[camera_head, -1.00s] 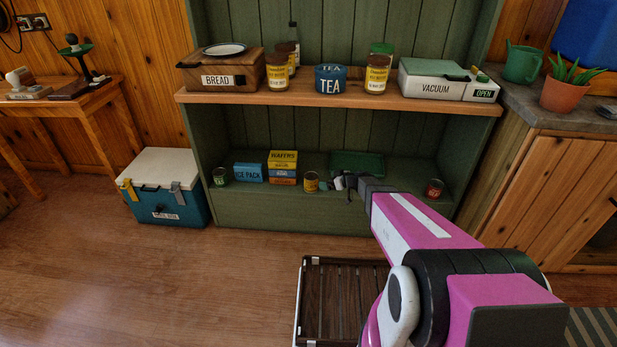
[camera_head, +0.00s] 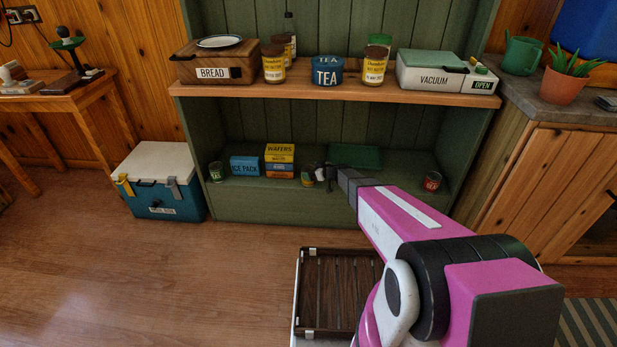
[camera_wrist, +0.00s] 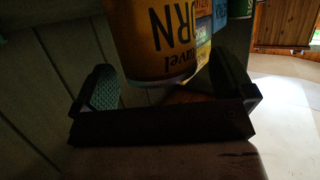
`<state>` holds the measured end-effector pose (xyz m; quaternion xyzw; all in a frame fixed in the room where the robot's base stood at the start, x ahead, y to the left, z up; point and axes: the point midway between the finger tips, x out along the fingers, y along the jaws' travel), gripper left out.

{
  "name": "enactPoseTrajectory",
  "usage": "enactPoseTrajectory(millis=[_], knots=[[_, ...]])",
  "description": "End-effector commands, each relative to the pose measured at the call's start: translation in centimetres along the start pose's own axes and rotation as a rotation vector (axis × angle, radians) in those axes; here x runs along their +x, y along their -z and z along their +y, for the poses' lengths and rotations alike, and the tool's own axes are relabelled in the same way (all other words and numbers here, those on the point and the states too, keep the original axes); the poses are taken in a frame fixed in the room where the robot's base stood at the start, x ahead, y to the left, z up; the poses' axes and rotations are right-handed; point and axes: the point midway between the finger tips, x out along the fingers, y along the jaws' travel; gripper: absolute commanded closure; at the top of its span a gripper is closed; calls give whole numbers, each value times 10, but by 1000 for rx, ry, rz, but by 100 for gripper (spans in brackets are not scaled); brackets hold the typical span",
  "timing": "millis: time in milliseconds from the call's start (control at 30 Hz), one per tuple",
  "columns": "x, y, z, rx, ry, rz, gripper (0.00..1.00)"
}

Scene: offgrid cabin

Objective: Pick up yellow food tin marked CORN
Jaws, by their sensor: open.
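The yellow food tin (camera_head: 307,176) stands on the lower shelf of the green cabinet, partly covered by my gripper in the head view. In the wrist view the tin (camera_wrist: 160,38) shows large, with the letters "ORN" readable on its yellow label. My gripper (camera_head: 323,174) is at the tin, just to its right in the head view. The fingers look clear of the tin, though contact is hard to judge.
On the lower shelf (camera_head: 270,199), a stack of boxes with WAFERS (camera_head: 279,153) on top, an ice pack (camera_head: 244,166) and a green tin (camera_head: 216,171) stand left. A red tin (camera_head: 432,181) stands right. The upper shelf (camera_head: 340,92) overhangs. A slatted tray (camera_head: 335,290) is in front.

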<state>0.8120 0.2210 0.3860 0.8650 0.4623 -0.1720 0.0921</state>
Motion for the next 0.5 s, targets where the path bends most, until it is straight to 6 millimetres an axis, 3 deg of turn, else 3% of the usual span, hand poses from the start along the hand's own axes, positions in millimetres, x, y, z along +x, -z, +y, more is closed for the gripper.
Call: enactPoseTrajectory(millis=[133,367,400,500], knots=[[21,-1,1,0,0,0,0],[23,0,0,1,-1,0,0],[23,0,0,1,-1,0,3],[23,0,0,1,0,0,36]])
